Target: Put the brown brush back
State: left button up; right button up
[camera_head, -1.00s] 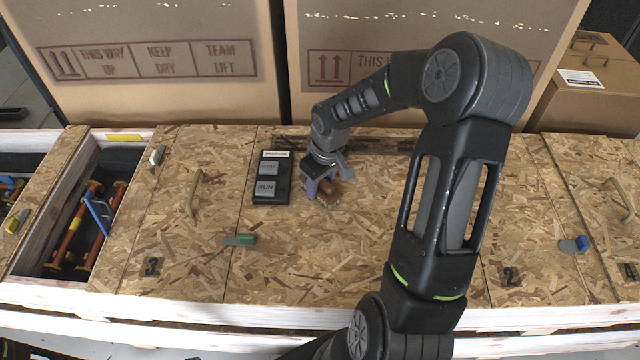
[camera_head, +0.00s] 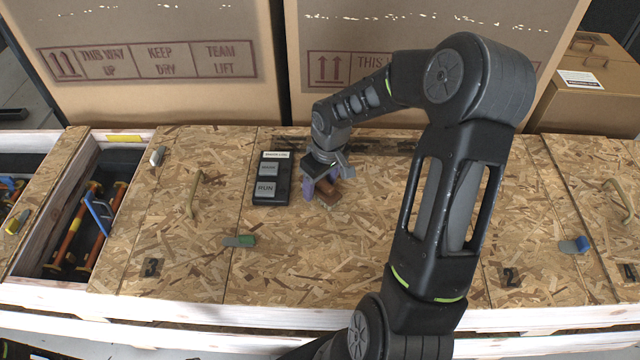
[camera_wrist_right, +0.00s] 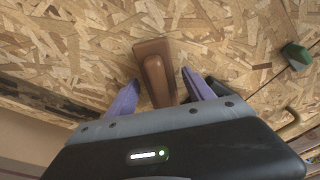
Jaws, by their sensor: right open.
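The brown brush (camera_head: 329,195) lies on the chipboard crate top, just right of a black panel. In the right wrist view the brush (camera_wrist_right: 152,58) shows as a brown block with a raised handle. My right gripper (camera_head: 320,190) is open, its purple fingers low over the brush. In the wrist view one finger of this gripper (camera_wrist_right: 160,90) is on each side of the handle, with gaps between. My left gripper is not in view.
A green-tipped latch (camera_head: 240,240) and a handle (camera_head: 194,194) sit to the left. An open bin (camera_head: 80,215) with orange bars is at far left. Large cartons (camera_head: 160,60) stand behind.

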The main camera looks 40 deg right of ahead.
aim_at(325, 183)
jog(key=r, duration=0.3)
jog(key=s+r+p, duration=0.1)
jog(key=r, duration=0.7)
jog(key=shift+s+r, duration=0.2)
jog(key=shift+s, duration=0.15)
dwell(1.1)
